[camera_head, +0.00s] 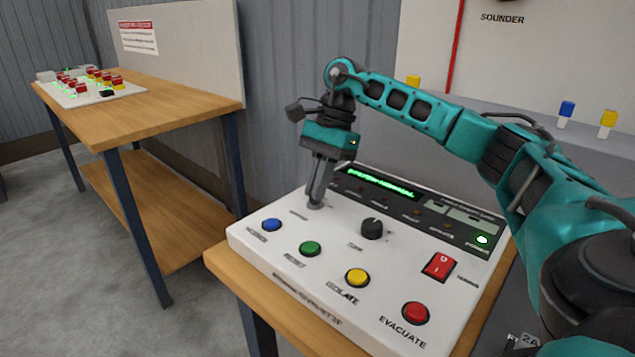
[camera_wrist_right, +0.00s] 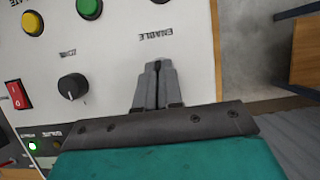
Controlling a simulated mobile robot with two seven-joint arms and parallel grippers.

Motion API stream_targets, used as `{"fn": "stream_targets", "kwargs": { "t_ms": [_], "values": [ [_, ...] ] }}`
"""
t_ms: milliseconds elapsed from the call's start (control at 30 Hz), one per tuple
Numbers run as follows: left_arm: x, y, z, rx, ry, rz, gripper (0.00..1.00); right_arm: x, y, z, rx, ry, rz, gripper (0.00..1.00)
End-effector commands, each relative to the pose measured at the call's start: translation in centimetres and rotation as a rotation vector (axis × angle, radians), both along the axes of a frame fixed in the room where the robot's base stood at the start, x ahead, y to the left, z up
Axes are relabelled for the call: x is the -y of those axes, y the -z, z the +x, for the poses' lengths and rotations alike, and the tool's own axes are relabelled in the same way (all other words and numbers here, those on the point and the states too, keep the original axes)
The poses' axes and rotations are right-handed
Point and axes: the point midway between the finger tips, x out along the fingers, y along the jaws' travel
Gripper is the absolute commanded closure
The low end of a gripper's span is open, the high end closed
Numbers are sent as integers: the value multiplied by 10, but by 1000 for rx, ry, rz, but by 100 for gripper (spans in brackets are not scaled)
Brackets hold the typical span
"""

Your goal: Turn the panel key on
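The white control panel (camera_head: 290,228) lies on a wooden bench, with a round grey key switch (camera_head: 315,205) at its back left. My right gripper (camera_head: 316,200) points down onto this switch, its fingers close together; the key between them is hidden. In the right wrist view the fingers (camera_wrist_right: 157,72) are nearly together beside the word ENABLE, over the panel (camera_wrist_right: 120,60). I cannot see which way the key is turned. My left gripper is in neither view.
A black knob (camera_head: 372,228) is right of the gripper. Blue (camera_head: 272,225), green (camera_head: 310,248), yellow (camera_head: 357,278) and red (camera_head: 415,313) buttons line the front, with a red rocker switch (camera_head: 438,265) behind. A lit display (camera_head: 382,186) runs along the back. Another table (camera_head: 150,110) stands left.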

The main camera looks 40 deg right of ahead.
Motion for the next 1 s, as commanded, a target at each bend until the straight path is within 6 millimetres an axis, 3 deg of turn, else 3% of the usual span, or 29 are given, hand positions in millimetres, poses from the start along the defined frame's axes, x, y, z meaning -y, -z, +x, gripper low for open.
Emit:
{"fn": "stream_targets", "kwargs": {
  "t_ms": [567, 1000],
  "values": [
    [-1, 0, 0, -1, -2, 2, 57, 0, 0, -1, -1, 31, 0, 100],
    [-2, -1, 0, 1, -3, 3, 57, 0, 0, -3, -1, 335, -1, 100]
  ]
}}
